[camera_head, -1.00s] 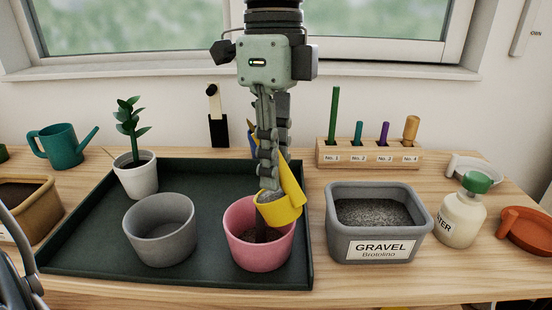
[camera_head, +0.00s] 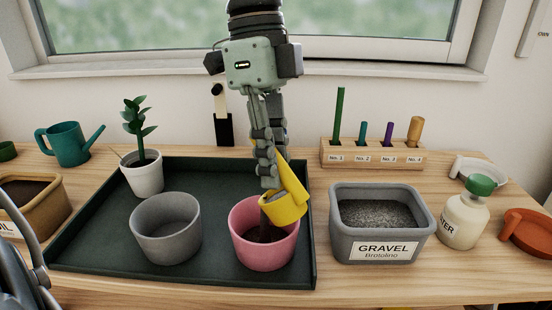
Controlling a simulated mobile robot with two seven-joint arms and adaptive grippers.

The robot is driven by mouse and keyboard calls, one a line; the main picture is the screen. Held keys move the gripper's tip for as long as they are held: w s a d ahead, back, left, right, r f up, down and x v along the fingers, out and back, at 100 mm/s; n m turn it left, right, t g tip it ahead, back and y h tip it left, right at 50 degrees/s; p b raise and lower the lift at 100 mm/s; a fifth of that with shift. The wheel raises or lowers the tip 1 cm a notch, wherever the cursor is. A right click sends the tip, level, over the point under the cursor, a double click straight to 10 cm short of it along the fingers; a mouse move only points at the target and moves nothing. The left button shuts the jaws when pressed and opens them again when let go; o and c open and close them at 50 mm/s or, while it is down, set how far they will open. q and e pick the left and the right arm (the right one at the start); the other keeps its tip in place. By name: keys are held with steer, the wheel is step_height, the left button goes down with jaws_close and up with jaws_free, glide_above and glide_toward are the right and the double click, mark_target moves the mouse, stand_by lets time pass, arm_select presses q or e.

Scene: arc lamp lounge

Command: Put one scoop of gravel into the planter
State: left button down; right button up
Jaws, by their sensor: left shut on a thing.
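The gravel bin (camera_head: 376,251) is a grey tub labelled GRAVEL, with grey gravel (camera_head: 375,213) inside, right of the tray. A pink pot (camera_head: 264,254) stands at the tray's right end, with dark material inside. A grey pot (camera_head: 166,245) stands to its left and looks empty. My left gripper (camera_head: 270,170) points down above the pink pot, shut on a yellow scoop (camera_head: 290,203). The scoop is tilted, its mouth over the pink pot's opening, and some grey shows in it. How much gravel it holds I cannot tell. My right gripper is not in view.
The dark tray (camera_head: 100,262) also holds a white potted plant (camera_head: 145,178). A wooden block (camera_head: 372,155) with coloured handles stands behind the gravel bin. A water bottle (camera_head: 463,219) is to the right. A brown tub (camera_head: 38,205) and teal watering can (camera_head: 70,145) are left.

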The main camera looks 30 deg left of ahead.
arm_select(q)
steer(key=shift+a+h, duration=0.25)
steer(key=shift+h, duration=0.15)
steer(key=shift+a+f+h, duration=0.1)
steer(key=shift+a+h, duration=0.1)
steer(key=shift+h, duration=0.1)
steer(key=shift+a+h+b, duration=0.2)
steer(key=shift+h+b, duration=0.1)
steer(key=shift+h, duration=0.1)
steer(key=shift+a+f+h, duration=0.1)
steer(key=shift+a+h, duration=0.1)
steer(key=shift+h, duration=0.2)
steer(key=a+h+b, duration=0.1)
steer(key=h, duration=0.1)
steer(key=a+f+h+b, duration=0.1)
steer(key=h, duration=0.1)
steer(key=shift+s+a+f+m+h, duration=0.1)
steer(key=shift+a+f+m+h, duration=0.05)
steer(key=shift+a+m+h, duration=0.2)
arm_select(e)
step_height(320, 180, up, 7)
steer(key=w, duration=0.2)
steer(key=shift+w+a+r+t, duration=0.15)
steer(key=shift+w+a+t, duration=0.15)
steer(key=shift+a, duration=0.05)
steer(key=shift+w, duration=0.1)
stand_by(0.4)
